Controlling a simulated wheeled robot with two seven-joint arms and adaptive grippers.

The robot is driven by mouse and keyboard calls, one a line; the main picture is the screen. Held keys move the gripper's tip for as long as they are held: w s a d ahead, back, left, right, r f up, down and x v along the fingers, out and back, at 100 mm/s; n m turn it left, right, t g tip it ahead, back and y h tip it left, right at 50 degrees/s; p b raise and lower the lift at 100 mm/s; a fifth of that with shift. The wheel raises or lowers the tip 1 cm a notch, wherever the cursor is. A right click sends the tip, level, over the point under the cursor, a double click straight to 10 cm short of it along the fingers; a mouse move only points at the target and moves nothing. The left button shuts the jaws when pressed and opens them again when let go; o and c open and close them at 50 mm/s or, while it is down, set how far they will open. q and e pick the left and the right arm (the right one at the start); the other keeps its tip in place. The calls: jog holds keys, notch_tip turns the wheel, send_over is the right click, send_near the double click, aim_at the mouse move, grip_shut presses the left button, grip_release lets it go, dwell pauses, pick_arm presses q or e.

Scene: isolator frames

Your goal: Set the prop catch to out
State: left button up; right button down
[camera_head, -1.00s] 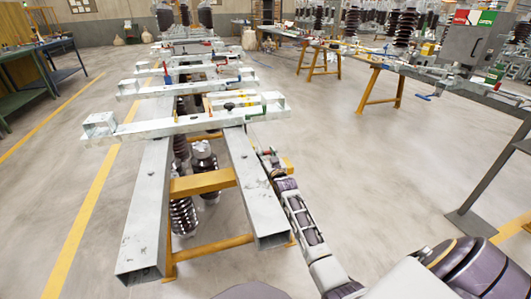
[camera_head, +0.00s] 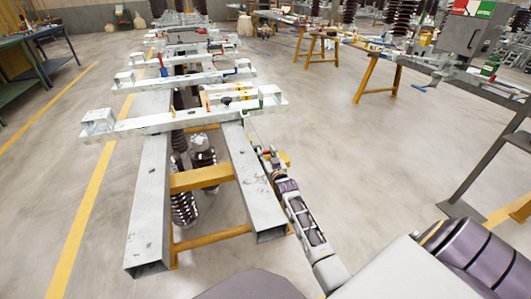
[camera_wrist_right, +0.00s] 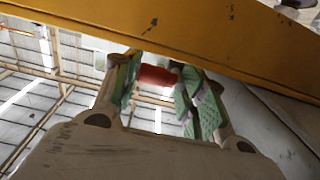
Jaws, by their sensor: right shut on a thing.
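A small red cylindrical part (camera_wrist_right: 157,76), which I take to be the prop catch's handle, shows between the finger pads in the right wrist view. My right gripper (camera_wrist_right: 158,92) has green pads on both sides of it and is shut on it. In the head view my right gripper (camera_head: 271,157) is beside the right rail of the nearest frame, below its cross beam. The catch's far end and its setting are hidden or too small to tell. My left gripper is not in view.
A yellow beam (camera_wrist_right: 200,35) runs close above the fingers in the right wrist view. The near frame has grey rails (camera_head: 150,215), a cross beam (camera_head: 185,121) and a yellow crosspiece (camera_head: 202,178). Dark ribbed insulators (camera_head: 184,205) stand beneath.

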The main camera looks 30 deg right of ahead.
jog(key=shift+s+d+r, duration=0.1)
jog(key=shift+s+d, duration=0.05)
jog(key=shift+d, duration=0.2)
jog(key=c, duration=1.1)
grip_release()
jog(key=shift+o, duration=0.7)
jog(key=shift+s+a+f, duration=0.1)
jog(key=shift+f, duration=0.15)
jog(key=shift+s+a+r, duration=0.15)
jog(key=shift+s+r, duration=0.05)
jog(key=shift+s, duration=0.5)
jog(key=shift+s+a+f, duration=0.1)
jog(key=shift+s+a, duration=0.05)
jog(key=shift+s, duration=0.3)
jog(key=v, duration=0.9)
jog(key=shift+s+a, duration=0.1)
jog(key=shift+s, duration=0.05)
